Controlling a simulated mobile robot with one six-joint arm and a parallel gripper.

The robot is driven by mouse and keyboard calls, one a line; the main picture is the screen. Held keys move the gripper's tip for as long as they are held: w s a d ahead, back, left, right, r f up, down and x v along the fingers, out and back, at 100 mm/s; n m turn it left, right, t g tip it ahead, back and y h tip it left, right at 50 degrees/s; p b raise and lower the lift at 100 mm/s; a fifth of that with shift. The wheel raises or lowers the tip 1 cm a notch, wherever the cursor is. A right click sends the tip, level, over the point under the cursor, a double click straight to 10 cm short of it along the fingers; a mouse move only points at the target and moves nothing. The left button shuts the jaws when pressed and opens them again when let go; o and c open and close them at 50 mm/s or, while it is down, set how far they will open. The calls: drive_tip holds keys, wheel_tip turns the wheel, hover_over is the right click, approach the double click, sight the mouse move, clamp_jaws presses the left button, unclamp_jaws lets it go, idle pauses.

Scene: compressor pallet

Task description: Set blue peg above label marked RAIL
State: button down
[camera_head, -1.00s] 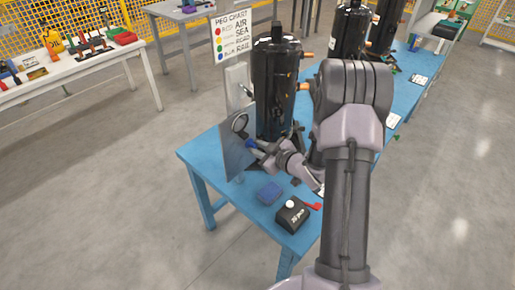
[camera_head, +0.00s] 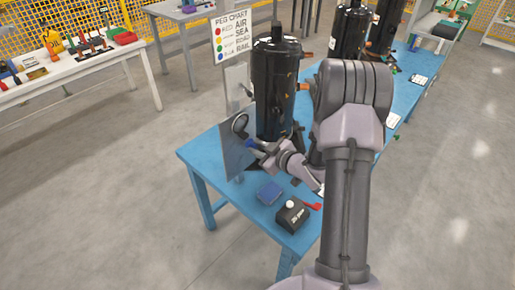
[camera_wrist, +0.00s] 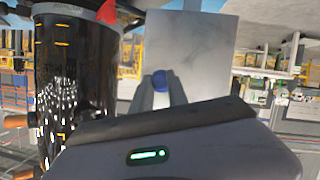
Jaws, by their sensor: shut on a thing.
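My gripper (camera_head: 254,146) is shut on the blue peg (camera_head: 248,142), close in front of a grey upright panel (camera_head: 235,160). In the wrist view the blue peg (camera_wrist: 159,80) shows as a round blue end between my fingers, with the plain face of the panel (camera_wrist: 190,50) behind it. I cannot tell whether the peg touches the panel. No label marked RAIL is readable on the panel.
A black compressor (camera_head: 274,85) stands right beside my gripper on the blue table (camera_head: 215,172).

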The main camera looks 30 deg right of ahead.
drive_tip(key=shift+s, duration=0.15)
drive_tip(key=shift+s+d, duration=0.35)
drive_tip(key=shift+s, duration=0.55)
drive_tip(key=shift+s+d, duration=0.35)
drive_tip(key=shift+s, duration=0.55)
drive_tip(key=shift+s+d, duration=0.35)
drive_tip(key=shift+s, duration=0.55)
